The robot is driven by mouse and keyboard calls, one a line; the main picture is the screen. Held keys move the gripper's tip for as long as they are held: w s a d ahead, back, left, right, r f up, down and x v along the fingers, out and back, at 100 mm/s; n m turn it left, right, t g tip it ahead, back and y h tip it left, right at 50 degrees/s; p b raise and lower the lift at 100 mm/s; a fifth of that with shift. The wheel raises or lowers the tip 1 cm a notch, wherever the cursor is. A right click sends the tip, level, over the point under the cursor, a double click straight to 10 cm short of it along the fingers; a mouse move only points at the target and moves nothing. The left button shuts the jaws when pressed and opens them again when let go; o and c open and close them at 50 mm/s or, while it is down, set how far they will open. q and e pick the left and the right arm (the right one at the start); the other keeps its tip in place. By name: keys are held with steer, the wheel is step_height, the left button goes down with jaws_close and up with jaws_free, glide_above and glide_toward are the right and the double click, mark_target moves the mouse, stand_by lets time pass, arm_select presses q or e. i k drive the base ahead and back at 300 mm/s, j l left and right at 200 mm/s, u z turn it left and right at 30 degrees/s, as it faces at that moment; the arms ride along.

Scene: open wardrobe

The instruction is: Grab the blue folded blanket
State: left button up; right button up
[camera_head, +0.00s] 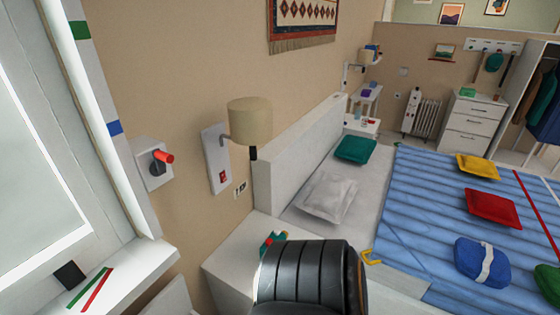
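A rounded blue bundle (468,258) with a white band around it lies on the bed at the lower right; it looks like a folded blanket. It rests on a wide blue quilted cover (420,205) that is spread over the bed. Neither of my grippers shows in the head view.
Red (493,208), yellow (478,167) and teal (356,149) cushions and a white pillow (328,197) lie on the bed. A white drawer unit (472,122) stands at the back right.

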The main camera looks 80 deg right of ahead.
mark_target(485, 264)
steer(key=z, duration=4.3)
steer(key=i+l+u, duration=0.2)
steer(key=i, duration=0.35)
steer(key=i+l+u, duration=0.15)
steer(key=i, duration=0.35)
steer(key=i+l+u, duration=0.2)
steer(key=i, duration=0.35)
steer(key=i+l+u, duration=0.15)
steer(key=i+l, duration=0.2)
steer(key=i, duration=0.15)
